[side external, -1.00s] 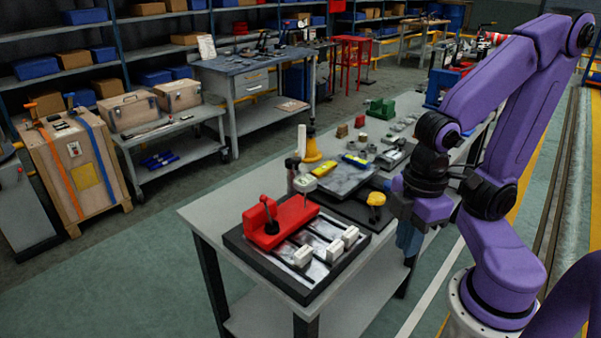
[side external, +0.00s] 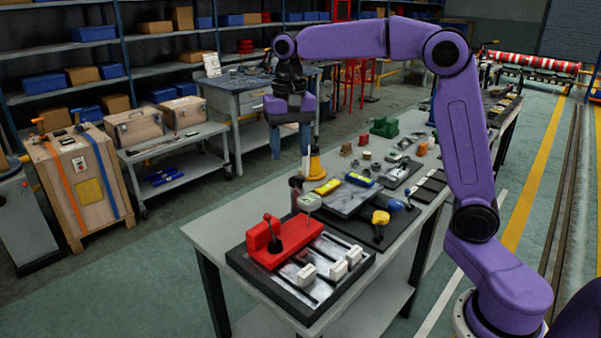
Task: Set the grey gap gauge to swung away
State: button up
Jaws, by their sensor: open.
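A red fixture (side external: 290,240) with a black knobbed lever (side external: 272,234) stands on a dark-edged plate at the near end of the table. A small pale grey piece with a dark face (side external: 309,203) rises at its back right; it may be the gap gauge, but it is too small to be sure or to read its position. My gripper (side external: 290,150) points down, open and apparently empty, high above the far-left side of the table. It is well apart from the red fixture.
Several white blocks (side external: 338,269) sit on the slotted plate (side external: 300,322). The near left tabletop (side external: 215,232) is clear.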

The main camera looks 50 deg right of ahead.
jog(key=w+d+r+m, duration=0.1)
jog(key=w+d+m, duration=0.3)
jog(key=w+d, duration=0.1)
jog(key=r+m, duration=0.1)
jog(key=m, duration=0.4)
send_over(300, 177)
notch_tip(300, 177, down, 17)
jog(key=shift+d, duration=0.15)
grip_shut()
